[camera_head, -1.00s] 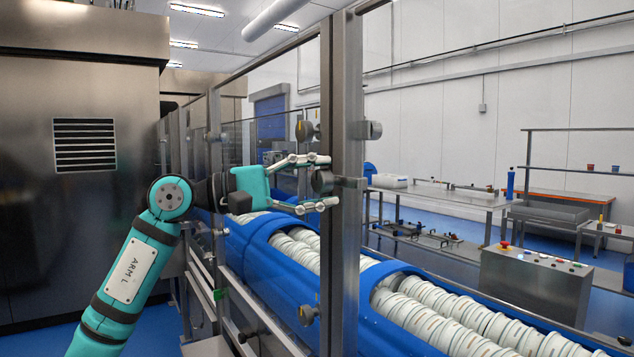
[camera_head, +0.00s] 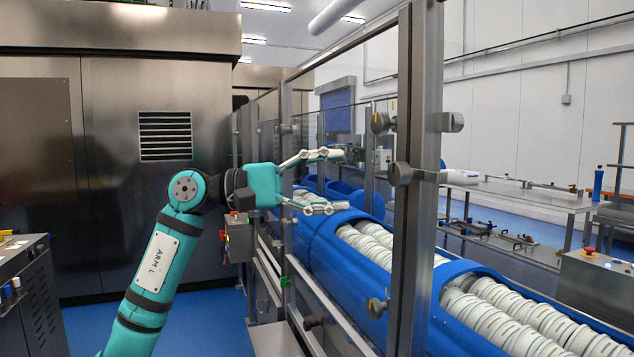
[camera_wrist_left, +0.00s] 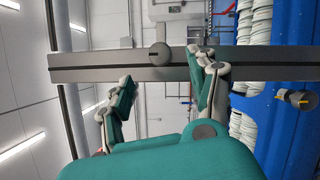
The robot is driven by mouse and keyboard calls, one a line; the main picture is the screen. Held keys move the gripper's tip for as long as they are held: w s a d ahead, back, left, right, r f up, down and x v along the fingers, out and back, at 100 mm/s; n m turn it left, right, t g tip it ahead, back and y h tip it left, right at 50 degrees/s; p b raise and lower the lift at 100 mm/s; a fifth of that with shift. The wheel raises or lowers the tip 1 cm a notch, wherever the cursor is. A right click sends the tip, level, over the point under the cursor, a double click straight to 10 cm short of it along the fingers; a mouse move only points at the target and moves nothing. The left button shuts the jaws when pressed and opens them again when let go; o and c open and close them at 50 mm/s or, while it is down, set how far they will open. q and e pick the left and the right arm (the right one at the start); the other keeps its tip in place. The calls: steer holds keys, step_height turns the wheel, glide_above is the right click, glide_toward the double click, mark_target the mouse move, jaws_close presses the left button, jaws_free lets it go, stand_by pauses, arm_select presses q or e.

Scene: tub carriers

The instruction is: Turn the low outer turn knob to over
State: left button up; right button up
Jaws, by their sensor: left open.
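A dark round knob (camera_head: 402,174) sits on the steel post (camera_head: 412,240), facing me. In the left wrist view this knob (camera_wrist_left: 159,54) appears between the fingers, with a thin dark line across its face. A similar yellow-marked knob (camera_head: 379,122) is higher up. I cannot tell for sure which is the low outer one. My left gripper (camera_head: 335,180) is open and empty, its fingertips left of the facing knob and apart from it.
Clear guard panels and thin posts run back beside the blue conveyor (camera_head: 340,265) carrying white tubs. A dark console (camera_head: 28,295) is at lower left. Blue floor is free around my arm.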

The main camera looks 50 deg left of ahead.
arm_select(q)
steer(key=shift+v, duration=1.15)
